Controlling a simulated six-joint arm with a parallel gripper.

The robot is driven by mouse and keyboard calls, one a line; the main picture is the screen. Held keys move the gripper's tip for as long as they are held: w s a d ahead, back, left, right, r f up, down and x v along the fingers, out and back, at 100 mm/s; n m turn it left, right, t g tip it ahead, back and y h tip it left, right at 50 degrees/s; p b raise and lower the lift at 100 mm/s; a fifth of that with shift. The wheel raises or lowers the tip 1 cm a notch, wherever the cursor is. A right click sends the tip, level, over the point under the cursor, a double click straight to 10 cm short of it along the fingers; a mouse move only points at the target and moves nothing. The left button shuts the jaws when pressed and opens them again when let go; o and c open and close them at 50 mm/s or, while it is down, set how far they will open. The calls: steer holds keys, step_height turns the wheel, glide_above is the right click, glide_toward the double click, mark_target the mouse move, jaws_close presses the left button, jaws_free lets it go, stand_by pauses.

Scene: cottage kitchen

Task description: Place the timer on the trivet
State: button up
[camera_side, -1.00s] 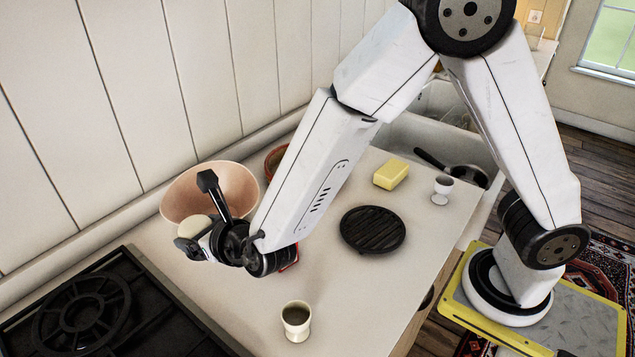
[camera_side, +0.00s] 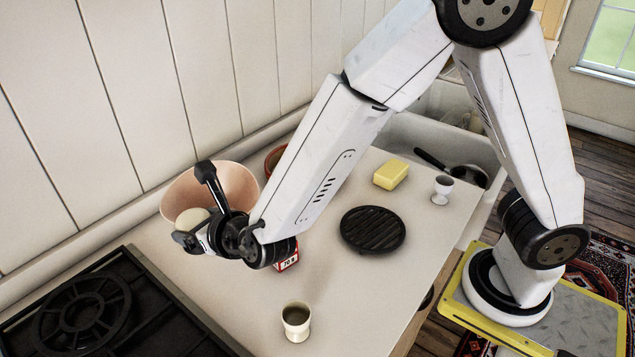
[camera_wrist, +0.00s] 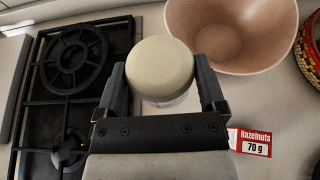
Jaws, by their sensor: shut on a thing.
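The timer (camera_wrist: 160,80) is a round, pale cream thing held between the two fingers of my gripper (camera_wrist: 163,88) in the wrist view. In the side view the timer (camera_side: 193,217) shows at the left end of my gripper (camera_side: 190,232), in front of the pink bowl. My gripper is shut on it and holds it above the counter. The trivet (camera_side: 372,230) is a round, black, slatted piece lying on the counter to the right of my forearm, with nothing on it.
A pink bowl (camera_side: 228,183) stands behind my gripper. A hazelnut packet (camera_side: 288,261) is partly hidden under my wrist. A cup (camera_side: 296,322), a butter-yellow block (camera_side: 391,175) and an egg cup (camera_side: 442,189) stand around the trivet. A black stove (camera_side: 95,315) is at left.

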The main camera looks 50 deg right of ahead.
step_height(320, 180, up, 5)
steer(key=shift+f, duration=0.15)
steer(key=d+m+h, duration=0.4)
steer(key=d, duration=0.4)
steer(key=m+g+h, duration=1)
steer(key=m+g, duration=0.1)
steer(key=m, duration=0.1)
glide_above(371, 230)
steer(key=f, duration=0.1)
steer(key=shift+f, duration=2.25)
steer(key=shift+a+f, duration=0.1)
steer(key=shift+f, duration=1.9)
steer(key=shift+f, duration=0.15)
steer(key=shift+f, duration=1.85)
